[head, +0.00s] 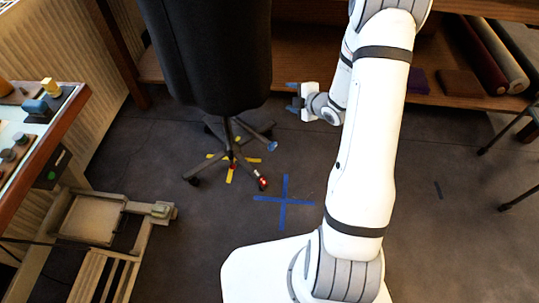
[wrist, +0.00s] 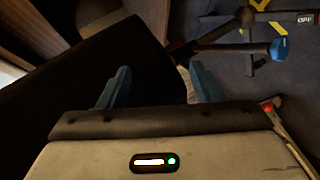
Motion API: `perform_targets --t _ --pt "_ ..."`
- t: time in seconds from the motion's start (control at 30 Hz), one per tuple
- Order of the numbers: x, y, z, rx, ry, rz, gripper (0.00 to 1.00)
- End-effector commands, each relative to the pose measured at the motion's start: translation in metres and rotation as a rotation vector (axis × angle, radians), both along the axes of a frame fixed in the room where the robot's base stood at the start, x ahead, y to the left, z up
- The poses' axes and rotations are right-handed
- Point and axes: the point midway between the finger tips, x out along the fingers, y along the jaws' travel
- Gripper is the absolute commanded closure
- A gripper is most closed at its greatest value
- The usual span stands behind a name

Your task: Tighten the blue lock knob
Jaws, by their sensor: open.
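A blue knob (head: 271,146) sits at the end of one dark leg of the swivel chair's star base, near the floor. It also shows in the wrist view (wrist: 279,48), at the upper right, at the end of a leg. My gripper (head: 292,97) is to the right of the black chair back (head: 205,50), pointing left. In the wrist view its two blue fingers (wrist: 160,86) are spread apart with nothing seen held between them. The knob lies to the right of the fingers there and apart from them. Whether it is tight cannot be told.
A red part (head: 262,183) sits on another leg end. Yellow tape lies under the chair and a blue tape cross (head: 284,201) on the floor. A control desk (head: 50,135) stands at left, a wooden shelf (head: 300,65) behind. Floor right of my arm is mostly clear.

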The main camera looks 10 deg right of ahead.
Motion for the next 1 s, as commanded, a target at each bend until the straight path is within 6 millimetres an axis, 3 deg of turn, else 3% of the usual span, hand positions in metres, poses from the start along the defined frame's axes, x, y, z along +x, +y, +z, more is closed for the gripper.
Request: perform_targets --t 0.03,0.1,0.2,0.4,0.5,0.67,1.0 --pt "-0.004 0.003 -0.056 0.015 -0.031 0.054 0.41" --pt "-0.011 0.009 -0.097 0.038 -0.103 0.135 0.41" --pt "-0.025 0.017 -0.147 0.084 -0.209 0.229 0.41" --pt "-0.052 0.025 -0.203 0.169 -0.374 0.316 0.41" --pt "-0.061 0.027 -0.217 0.199 -0.429 0.333 0.41" --pt "-0.066 0.029 -0.225 0.22 -0.47 0.342 0.41" --pt "-0.031 0.063 -0.224 0.221 -0.475 0.345 0.41"
